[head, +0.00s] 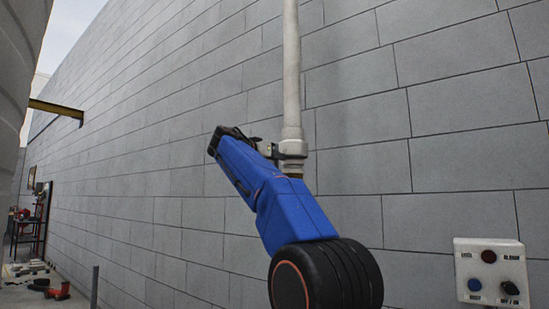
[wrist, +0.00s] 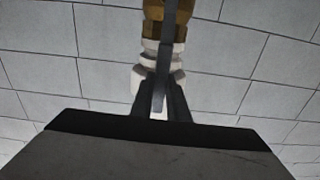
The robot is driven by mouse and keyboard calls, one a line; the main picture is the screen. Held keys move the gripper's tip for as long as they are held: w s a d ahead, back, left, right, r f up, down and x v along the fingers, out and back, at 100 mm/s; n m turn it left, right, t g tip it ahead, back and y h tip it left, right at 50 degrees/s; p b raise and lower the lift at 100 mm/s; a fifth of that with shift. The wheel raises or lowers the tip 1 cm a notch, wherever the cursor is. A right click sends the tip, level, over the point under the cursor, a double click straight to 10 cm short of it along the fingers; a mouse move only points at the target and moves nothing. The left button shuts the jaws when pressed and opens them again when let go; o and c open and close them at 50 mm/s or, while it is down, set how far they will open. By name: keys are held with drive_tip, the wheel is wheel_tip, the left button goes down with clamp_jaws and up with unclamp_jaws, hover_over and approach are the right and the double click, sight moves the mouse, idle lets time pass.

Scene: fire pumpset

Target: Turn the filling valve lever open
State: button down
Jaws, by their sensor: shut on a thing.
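The filling valve sits on a white vertical pipe (head: 291,60). Its body (head: 292,148) shows in the head view just right of my arm's end. In the wrist view I see a brass fitting (wrist: 155,29) and white pipe parts (wrist: 143,73) behind the lever. The grey valve lever (wrist: 170,40) runs down from the top edge to between my fingers. My gripper (wrist: 160,107) is shut on the lever, one dark finger on each side. In the head view my blue arm hides the lower pipe, and the grip is too small to make out.
A grey block wall (head: 370,120) stands behind the pipe. A control box (head: 490,272) with knobs is at the lower right. A red and black rack (head: 30,225) and red items (head: 58,291) are far left. A post (head: 95,287) stands near the wall.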

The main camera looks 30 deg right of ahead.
drive_tip(key=c, duration=1.7)
unclamp_jaws()
drive_tip(key=shift+s, duration=0.1)
drive_tip(key=shift+a, duration=0.1)
drive_tip(key=v, duration=1.7)
drive_tip(key=shift+a+r, duration=0.1)
drive_tip(key=shift+a, duration=0.1)
